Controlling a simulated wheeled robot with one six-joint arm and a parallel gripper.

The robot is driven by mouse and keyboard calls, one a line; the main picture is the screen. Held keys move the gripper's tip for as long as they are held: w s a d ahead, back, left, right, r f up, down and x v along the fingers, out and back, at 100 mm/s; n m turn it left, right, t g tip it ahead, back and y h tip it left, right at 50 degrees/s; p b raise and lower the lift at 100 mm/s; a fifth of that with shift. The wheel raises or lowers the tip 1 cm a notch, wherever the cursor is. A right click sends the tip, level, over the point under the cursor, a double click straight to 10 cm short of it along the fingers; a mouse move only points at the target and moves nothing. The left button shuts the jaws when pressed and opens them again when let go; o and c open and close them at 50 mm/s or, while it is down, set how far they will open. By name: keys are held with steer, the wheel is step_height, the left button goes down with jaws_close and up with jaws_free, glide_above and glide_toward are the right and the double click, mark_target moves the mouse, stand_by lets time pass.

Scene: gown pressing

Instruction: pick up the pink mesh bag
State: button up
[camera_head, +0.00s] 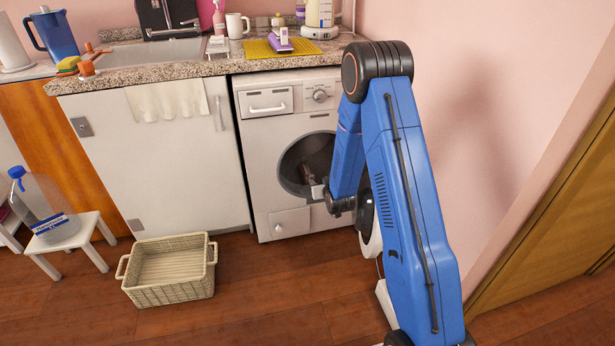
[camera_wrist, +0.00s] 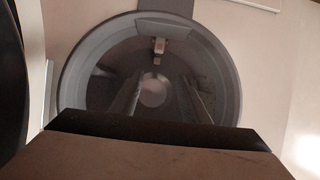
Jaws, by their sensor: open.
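I cannot make out the pink mesh bag in either view. The washing machine (camera_head: 285,105) stands under the counter with its round door opening (camera_head: 300,150) uncovered and dark inside. My gripper (camera_head: 314,188) is at the lower right of that opening, partly hidden by my arm. In the wrist view, the two fingers of my gripper (camera_wrist: 160,100) are spread apart with nothing visible between them, pointing into the grey-rimmed drum opening (camera_wrist: 88,60). A small pale fitting (camera_wrist: 158,46) shows in the upper part of the opening. The drum's lower part is hidden by my gripper's body.
The open washer door (camera_head: 371,235) stands beside my arm, mostly hidden by it. A woven basket (camera_head: 168,290) sits on the floor to the left. A stool (camera_head: 72,236) holds a large bottle (camera_head: 40,205). A pink wall rises at right. The floor before the washer is clear.

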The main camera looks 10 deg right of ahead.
mark_target(312, 176)
steer(key=shift+t, duration=0.3)
steer(key=f+x, duration=0.1)
steer(key=x, duration=0.3)
steer(key=f+x, duration=0.1)
steer(key=x, duration=0.4)
steer(key=s+f+x, duration=0.1)
steer(key=x, duration=0.4)
steer(key=shift+s, duration=0.1)
steer(key=shift+d+x, duration=0.15)
steer(key=shift+x, duration=1.1)
steer(key=shift+d+x, duration=0.1)
steer(key=shift+x, duration=1.2)
steer(key=shift+r, duration=0.25)
jaws_close()
